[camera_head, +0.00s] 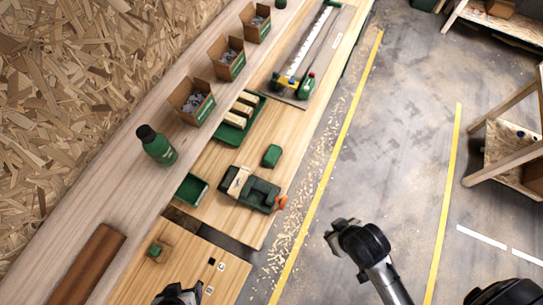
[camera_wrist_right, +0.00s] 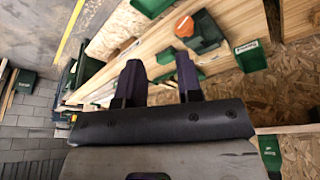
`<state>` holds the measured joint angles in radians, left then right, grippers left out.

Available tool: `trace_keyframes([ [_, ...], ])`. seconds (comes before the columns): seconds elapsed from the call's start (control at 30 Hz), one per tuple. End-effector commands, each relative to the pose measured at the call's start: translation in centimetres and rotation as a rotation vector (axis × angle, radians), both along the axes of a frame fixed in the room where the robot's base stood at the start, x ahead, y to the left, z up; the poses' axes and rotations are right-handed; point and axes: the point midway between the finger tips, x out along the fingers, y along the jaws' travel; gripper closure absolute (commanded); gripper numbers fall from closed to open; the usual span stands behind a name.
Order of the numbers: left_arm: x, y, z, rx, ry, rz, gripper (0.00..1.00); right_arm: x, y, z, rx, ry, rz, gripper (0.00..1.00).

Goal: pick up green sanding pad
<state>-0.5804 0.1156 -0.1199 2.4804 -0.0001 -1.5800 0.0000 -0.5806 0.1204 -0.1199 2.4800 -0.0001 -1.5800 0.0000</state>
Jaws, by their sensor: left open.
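A rounded green block (camera_head: 271,155), which looks like a sanding pad, lies on the wooden bench behind the green tool with an orange knob. A smaller green-topped block (camera_head: 155,250) sits on the near board at the lower left; I cannot tell for certain which is the pad. My left gripper (camera_head: 180,292) is at the bottom edge, partly cut off, open, below the smaller block and apart from it. My right gripper (camera_wrist_right: 158,82) has its two fingers apart with nothing visible between them. No pad is clearly identifiable in the right wrist view.
The green tool (camera_head: 254,190) with its orange knob (camera_head: 281,202) stands mid-bench. A green bin (camera_head: 191,189), a green tray (camera_head: 232,129), a green bottle (camera_head: 158,146) and cardboard boxes (camera_head: 191,102) line the back. A brown plank (camera_head: 88,266) lies at the lower left.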

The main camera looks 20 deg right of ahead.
Motion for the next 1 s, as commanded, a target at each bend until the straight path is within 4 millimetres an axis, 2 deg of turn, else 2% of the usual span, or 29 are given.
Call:
trace_keyframes([
  [0.2,-0.02,0.24,-0.02,0.008,0.000,-0.006,0.28,0.01,0.01,0.00,0.000,0.000,0.000,0.67],
  [0.77,-0.01,0.12,-0.02,0.004,0.000,-0.003,0.28,0.02,0.02,0.01,0.001,-0.001,-0.001,0.13],
  [1.0,0.00,-0.11,-0.13,-0.004,0.001,0.002,0.28,0.22,0.06,-0.01,0.003,-0.006,-0.001,0.13],
])
